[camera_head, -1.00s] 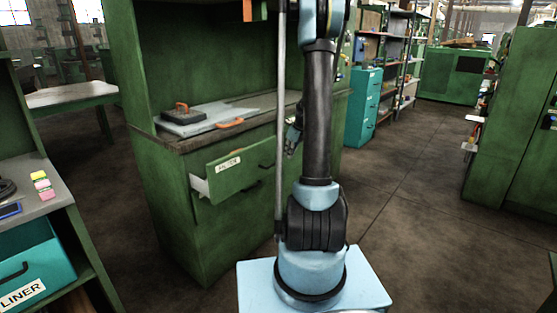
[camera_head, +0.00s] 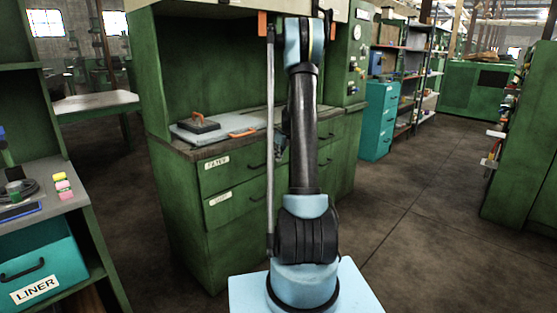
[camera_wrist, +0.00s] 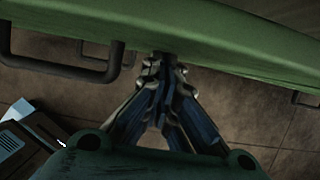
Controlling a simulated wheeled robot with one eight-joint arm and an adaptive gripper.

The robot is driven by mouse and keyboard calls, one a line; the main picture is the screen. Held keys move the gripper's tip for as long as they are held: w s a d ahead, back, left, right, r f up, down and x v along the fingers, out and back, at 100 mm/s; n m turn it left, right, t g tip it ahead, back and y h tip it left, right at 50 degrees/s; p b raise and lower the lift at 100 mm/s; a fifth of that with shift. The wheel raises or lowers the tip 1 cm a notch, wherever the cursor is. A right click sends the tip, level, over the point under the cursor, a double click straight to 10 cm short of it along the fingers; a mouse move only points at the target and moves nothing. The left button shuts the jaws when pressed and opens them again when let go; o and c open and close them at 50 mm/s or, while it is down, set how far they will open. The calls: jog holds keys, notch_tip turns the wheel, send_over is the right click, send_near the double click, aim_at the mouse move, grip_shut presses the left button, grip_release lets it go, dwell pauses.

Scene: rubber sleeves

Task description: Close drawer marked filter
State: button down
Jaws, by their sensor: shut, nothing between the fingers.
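The drawer marked filter (camera_head: 235,175) is the upper left drawer of the green cabinet. Its front looks flush with the cabinet, with a white label at its left and a dark handle. My gripper (camera_wrist: 165,68) is shut and empty. In the wrist view its fingertips are at the lower edge of a green front (camera_wrist: 215,45), right of a dark handle (camera_wrist: 105,62); I cannot tell whether they touch. In the head view my gripper is mostly hidden behind my arm, close to the cabinet front.
A second labelled drawer (camera_head: 238,203) sits below, looking shut. A trowel-like tool (camera_head: 202,122) lies on the worktop. A teal bin marked LINER (camera_head: 60,255) stands on the shelf at left. A teal drawer unit (camera_head: 379,118) stands behind. Floor at right is clear.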

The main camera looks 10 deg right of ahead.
jog(key=shift+w+a+r, duration=0.1)
jog(key=shift+w+a, duration=0.05)
jog(key=shift+w, duration=0.1)
